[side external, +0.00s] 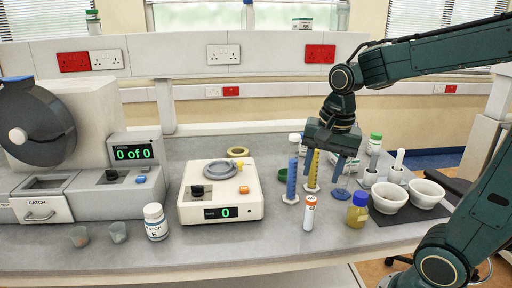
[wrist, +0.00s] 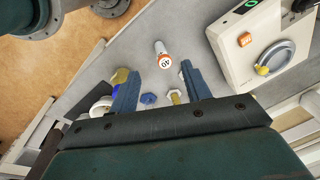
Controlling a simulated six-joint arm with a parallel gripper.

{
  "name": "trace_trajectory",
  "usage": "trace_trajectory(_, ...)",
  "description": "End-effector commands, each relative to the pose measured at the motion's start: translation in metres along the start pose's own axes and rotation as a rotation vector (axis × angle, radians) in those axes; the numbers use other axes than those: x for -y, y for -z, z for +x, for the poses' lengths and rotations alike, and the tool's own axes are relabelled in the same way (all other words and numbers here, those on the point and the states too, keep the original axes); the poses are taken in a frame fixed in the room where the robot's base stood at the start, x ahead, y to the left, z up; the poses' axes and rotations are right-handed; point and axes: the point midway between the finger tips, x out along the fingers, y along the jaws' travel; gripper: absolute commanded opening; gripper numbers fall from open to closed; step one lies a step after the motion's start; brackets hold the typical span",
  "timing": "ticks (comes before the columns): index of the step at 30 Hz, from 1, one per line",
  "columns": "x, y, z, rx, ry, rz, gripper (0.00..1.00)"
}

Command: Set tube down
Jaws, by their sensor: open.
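The tube (side external: 309,212), a white cylinder with an orange cap, stands upright on the grey bench (side external: 270,250) near its front. In the wrist view, the tube (wrist: 163,57) shows beyond and between my fingertips, its numbered orange end towards the camera. My gripper (side external: 322,174) is open with its fingers pointing down, above and behind the tube in the side view. Nothing is between the fingers, and they appear apart from the tube. In the wrist view my gripper (wrist: 160,68) shows two separated blue-grey fingers.
A blue cylinder (side external: 292,182) and a yellow cylinder (side external: 313,170) stand close by my fingers. A blue-capped bottle (side external: 357,212) is right of the tube. White mortars (side external: 389,198) sit further right. A cream device (side external: 220,212) stands left. Bench in front of the tube is clear.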

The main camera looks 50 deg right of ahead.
Motion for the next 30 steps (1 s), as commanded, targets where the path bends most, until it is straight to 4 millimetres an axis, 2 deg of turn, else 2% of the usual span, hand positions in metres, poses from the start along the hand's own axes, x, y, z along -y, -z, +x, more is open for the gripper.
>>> trace_trajectory(9,-0.027,-0.043,-0.029,-0.110,0.140,-0.592,0.48)
trace_trajectory(18,-0.052,-0.070,-0.039,-0.238,0.217,-1.057,0.48)
trace_trajectory(24,-0.059,-0.076,-0.040,-0.277,0.231,-1.180,0.48)
trace_trajectory(30,-0.059,-0.077,-0.040,-0.280,0.231,-1.192,0.48)
